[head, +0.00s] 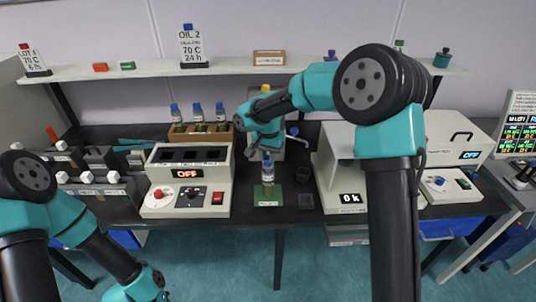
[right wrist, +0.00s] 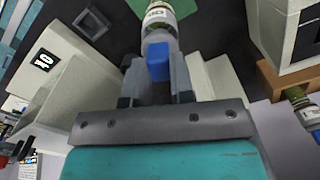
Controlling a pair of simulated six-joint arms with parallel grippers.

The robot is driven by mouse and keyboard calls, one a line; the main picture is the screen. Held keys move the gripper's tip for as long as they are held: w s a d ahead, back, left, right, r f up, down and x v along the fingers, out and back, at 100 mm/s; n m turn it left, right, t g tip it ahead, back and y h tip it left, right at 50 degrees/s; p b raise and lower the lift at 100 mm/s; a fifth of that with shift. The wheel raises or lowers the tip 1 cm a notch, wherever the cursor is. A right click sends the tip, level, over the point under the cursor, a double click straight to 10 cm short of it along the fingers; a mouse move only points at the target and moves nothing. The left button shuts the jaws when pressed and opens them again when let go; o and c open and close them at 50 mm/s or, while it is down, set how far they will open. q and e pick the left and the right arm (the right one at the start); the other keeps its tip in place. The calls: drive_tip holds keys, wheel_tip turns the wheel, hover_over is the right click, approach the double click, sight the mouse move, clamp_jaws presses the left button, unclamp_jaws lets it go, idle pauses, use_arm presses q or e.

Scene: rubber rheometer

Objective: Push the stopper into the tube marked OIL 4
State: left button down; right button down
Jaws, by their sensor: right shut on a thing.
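An upright tube (head: 267,187) with a pale label stands on a small green mat (head: 279,200) at the front middle of the bench. It also shows in the right wrist view (right wrist: 159,14), where the label's number is not clear. A blue stopper (right wrist: 158,62) is at its top, in line with it; how deep it sits cannot be told. My right gripper (head: 266,157) is above the tube, its fingers shut on the stopper from both sides. My left arm is low at the left edge, and its fingers are not visible.
A wooden rack (head: 201,137) with blue-topped tubes stands behind. A control box (head: 187,178) reading OFF is left of the mat, and a white machine (head: 345,165) is right of it. A small dark square tray (head: 306,201) lies just right of the mat.

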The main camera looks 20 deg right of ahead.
drive_tip(key=shift+f, duration=0.75)
drive_tip(key=c, duration=0.9)
unclamp_jaws()
drive_tip(key=shift+r, duration=0.1)
drive_tip(key=shift+r, duration=2.9)
drive_tip(key=shift+f, duration=0.1)
